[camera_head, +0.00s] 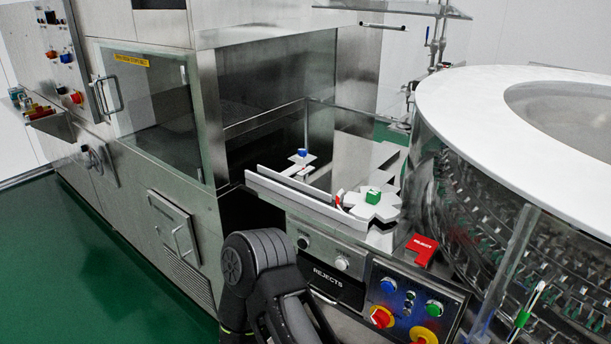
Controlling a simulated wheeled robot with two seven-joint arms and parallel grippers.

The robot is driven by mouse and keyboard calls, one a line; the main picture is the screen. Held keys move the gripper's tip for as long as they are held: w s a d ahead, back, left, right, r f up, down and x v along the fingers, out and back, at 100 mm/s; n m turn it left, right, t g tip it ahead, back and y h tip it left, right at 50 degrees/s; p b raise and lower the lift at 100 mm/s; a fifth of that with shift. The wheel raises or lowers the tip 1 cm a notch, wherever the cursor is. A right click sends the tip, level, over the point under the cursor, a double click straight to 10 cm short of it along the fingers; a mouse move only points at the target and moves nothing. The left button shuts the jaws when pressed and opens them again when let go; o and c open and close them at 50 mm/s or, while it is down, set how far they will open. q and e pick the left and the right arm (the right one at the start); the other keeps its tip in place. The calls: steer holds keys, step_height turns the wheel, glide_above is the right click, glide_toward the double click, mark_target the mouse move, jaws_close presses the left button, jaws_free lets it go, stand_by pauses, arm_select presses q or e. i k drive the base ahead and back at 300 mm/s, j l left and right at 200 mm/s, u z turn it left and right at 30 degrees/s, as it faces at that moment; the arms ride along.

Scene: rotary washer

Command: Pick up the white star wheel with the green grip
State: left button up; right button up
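The white star wheel (385,212) lies flat on the machine deck, right of centre in the head view. Its green grip (373,197) is a small block standing on the wheel's top. A dark rounded link of one of my arms (262,272) rises from the bottom edge, left of and nearer than the wheel. No fingertips show in this view, so neither gripper can be seen. Nothing is seen touching the wheel.
A white guide rail (300,200) runs just left of the wheel. A smaller white part with a blue grip (301,154) stands behind it. The large round washer (480,110) rises close on the right.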

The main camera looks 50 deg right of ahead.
mark_target(367, 204)
steer(key=i, duration=2.2)
steer(key=i+z, duration=0.1)
steer(key=z, duration=4.85)
